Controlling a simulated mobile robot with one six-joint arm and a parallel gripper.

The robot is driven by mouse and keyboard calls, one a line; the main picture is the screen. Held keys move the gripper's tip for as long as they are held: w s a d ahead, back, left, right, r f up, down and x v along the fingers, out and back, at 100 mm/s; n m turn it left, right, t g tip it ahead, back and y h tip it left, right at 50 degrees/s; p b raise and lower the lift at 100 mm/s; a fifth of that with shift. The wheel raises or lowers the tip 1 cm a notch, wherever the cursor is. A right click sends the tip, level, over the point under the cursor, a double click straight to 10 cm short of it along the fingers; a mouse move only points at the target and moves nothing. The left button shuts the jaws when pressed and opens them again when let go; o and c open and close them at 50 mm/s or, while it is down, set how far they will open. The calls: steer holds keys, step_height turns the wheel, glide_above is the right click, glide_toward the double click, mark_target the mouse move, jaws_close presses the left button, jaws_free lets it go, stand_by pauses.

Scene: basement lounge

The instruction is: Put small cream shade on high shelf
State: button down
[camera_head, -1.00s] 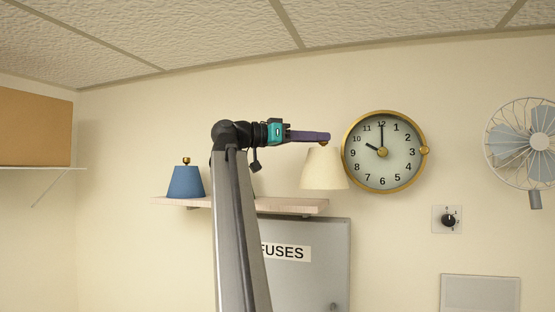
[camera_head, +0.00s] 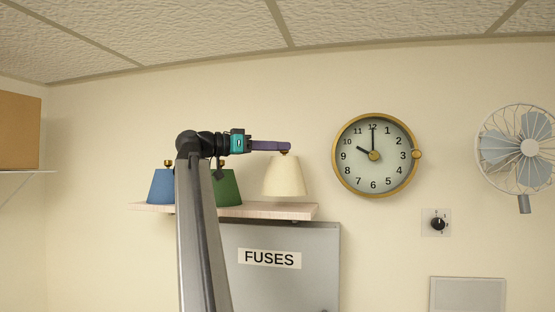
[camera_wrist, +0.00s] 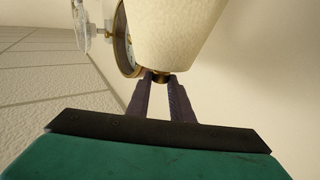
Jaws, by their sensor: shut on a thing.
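The small cream shade (camera_head: 285,177) hangs upright from my gripper (camera_head: 286,151), which is shut on the brass knob at its top. In the wrist view the cream shade (camera_wrist: 172,35) fills the upper middle, and the fingers of my gripper (camera_wrist: 160,80) close on the brass knob. The high shelf (camera_head: 262,211) is a pale wooden board on the wall. The shade is at the shelf's right end, its lower rim just above the board in the picture; I cannot tell whether it touches.
A blue shade (camera_head: 161,187) stands at the shelf's left end, and a green shade (camera_head: 228,188) stands beside it, partly behind my arm. A wall clock (camera_head: 375,156) is right of the cream shade. A grey fuse box (camera_head: 315,262) is below the shelf.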

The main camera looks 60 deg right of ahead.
mark_target(269, 160)
steer(key=shift+f, duration=0.25)
step_height(269, 160, down, 2)
steer(key=shift+s+f+p, duration=0.1)
steer(key=shift+s+p, duration=0.05)
steer(key=shift+p, duration=0.15)
steer(key=shift+d+f, duration=0.1)
steer(key=shift+f, duration=0.35)
steer(key=shift+w+f, duration=0.15)
steer(key=shift+w, duration=0.05)
steer(key=c, duration=1.6)
jaws_free()
steer(key=shift+o, duration=0.2)
steer(key=shift+r, duration=0.2)
